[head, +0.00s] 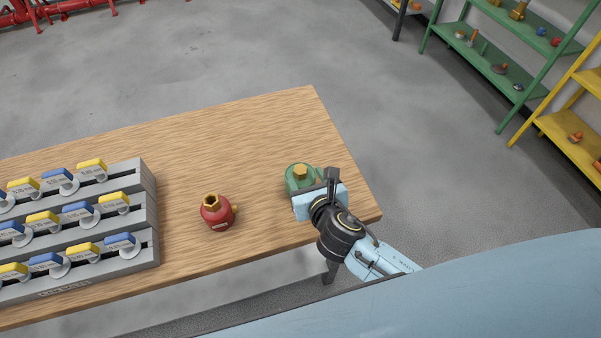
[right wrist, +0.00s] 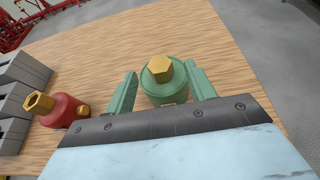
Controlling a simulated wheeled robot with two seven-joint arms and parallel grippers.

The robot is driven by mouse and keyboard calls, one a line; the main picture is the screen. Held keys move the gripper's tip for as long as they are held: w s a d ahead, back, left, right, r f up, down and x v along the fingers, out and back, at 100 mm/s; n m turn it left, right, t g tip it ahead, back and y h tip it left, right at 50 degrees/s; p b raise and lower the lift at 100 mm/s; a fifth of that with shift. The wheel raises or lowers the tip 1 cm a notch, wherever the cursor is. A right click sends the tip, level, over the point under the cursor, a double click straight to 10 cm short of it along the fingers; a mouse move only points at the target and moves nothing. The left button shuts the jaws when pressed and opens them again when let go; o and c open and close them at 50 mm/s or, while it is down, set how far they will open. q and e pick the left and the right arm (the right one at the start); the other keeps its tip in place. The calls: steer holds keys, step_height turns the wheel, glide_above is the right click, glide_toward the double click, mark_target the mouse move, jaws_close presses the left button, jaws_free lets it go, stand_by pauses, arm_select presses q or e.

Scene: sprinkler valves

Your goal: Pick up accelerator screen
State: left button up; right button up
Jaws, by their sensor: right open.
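A green round part with a brass hexagonal top (head: 300,175) stands upright near the table's right end. I cannot tell by name whether it is the accelerator screen. My right gripper (head: 306,190) is over it from the near side. In the right wrist view, the green part (right wrist: 166,92) stands between the two green fingers of the gripper (right wrist: 161,72), which are open, with a finger on each side and gaps visible. A red part with a brass hexagonal top (head: 216,212) stands to the left; it also shows in the right wrist view (right wrist: 62,110). My left gripper is out of view.
A grey stepped rack (head: 150,213) with rows of blue and yellow tagged items fills the table's left side. The wooden table (head: 240,130) is bare behind the parts. A green shelf (head: 478,50) and a yellow shelf (head: 560,128) stand beyond on the right.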

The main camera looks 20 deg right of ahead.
mark_target(301, 171)
steer(key=x, duration=0.4)
steer(key=shift+w+a+f, duration=0.1)
steer(key=shift+w+f, duration=0.15)
steer(key=shift+w, duration=0.05)
